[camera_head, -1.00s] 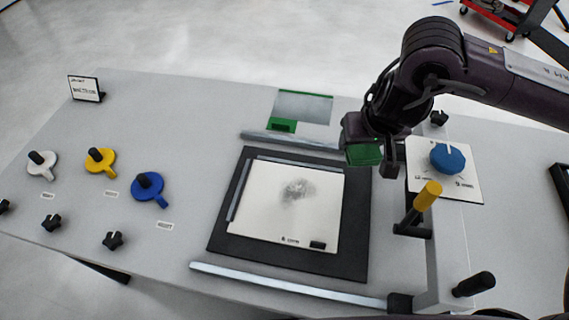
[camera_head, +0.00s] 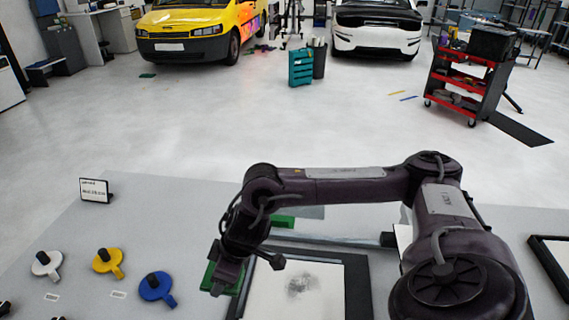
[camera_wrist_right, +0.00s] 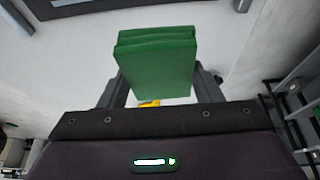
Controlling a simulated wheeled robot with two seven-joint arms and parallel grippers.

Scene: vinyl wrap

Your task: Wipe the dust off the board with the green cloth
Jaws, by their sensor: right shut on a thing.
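The board is a white sheet (camera_head: 325,305) in a black frame (camera_head: 357,285), with a grey dust smudge (camera_head: 300,285) on it; its lower part is cut off in the head view. I cannot tell whether the cloth touches anything below. My left gripper is not in view.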

